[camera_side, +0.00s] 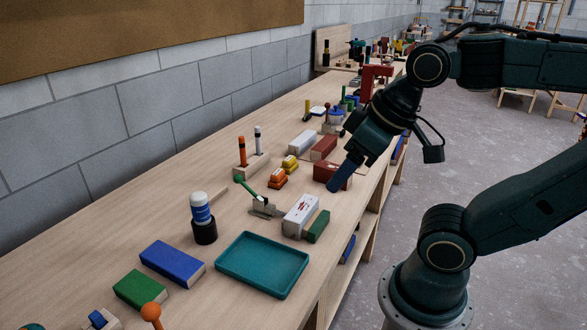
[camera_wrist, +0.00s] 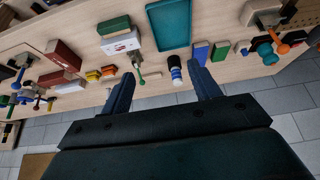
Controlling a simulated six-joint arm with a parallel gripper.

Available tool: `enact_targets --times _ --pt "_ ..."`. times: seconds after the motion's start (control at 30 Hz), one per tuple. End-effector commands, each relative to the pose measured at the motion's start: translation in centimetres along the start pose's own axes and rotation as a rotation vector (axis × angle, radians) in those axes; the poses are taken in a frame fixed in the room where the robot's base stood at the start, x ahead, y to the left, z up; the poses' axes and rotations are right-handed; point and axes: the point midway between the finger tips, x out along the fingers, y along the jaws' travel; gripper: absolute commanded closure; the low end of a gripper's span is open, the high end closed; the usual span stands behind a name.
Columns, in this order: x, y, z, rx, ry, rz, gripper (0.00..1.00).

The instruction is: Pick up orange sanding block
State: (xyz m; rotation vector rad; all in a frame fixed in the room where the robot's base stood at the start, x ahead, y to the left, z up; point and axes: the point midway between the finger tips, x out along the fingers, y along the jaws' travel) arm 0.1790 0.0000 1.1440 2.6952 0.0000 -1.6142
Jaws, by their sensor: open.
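The orange sanding block (camera_side: 277,181) lies on the bench in the side view, just in front of a similar yellow block (camera_side: 290,164). It shows small in the wrist view (camera_wrist: 108,71), left of and beyond my left finger, with the yellow block (camera_wrist: 92,75) on its left. My gripper (camera_side: 338,183) is over the bench's front part, to the right of the orange block in the side view and apart from it. In the wrist view my gripper (camera_wrist: 161,76) has its two fingers spread wide with nothing between them.
A green-handled clamp (camera_side: 262,207) stands close to the orange block. A white block (camera_side: 300,214), a dark red block (camera_side: 332,176) and a pen holder (camera_side: 250,165) are around it. A teal tray (camera_side: 262,290) and a blue-and-white bottle (camera_side: 201,208) are nearer the camera.

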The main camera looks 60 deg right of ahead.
Motion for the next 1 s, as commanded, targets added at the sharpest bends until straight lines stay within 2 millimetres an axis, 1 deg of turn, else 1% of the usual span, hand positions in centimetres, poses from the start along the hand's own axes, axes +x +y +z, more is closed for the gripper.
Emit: enact_targets --times 0.27,0.37,0.47,0.57,0.77,1.0 --pt "0.0 0.1 -0.2 0.007 -0.002 0.001 0.38" --pt "-0.1 0.2 -0.8 0.027 -0.009 0.005 0.38" --pt "-0.1 0.5 -1.8 0.065 -0.023 0.012 0.38" --pt "0.0 0.9 -3.2 0.122 -0.043 0.022 0.38" --pt "0.6 2.4 -7.1 0.273 -0.091 0.051 0.38" --pt "2.3 4.9 -11.7 0.468 -0.148 0.091 0.38"
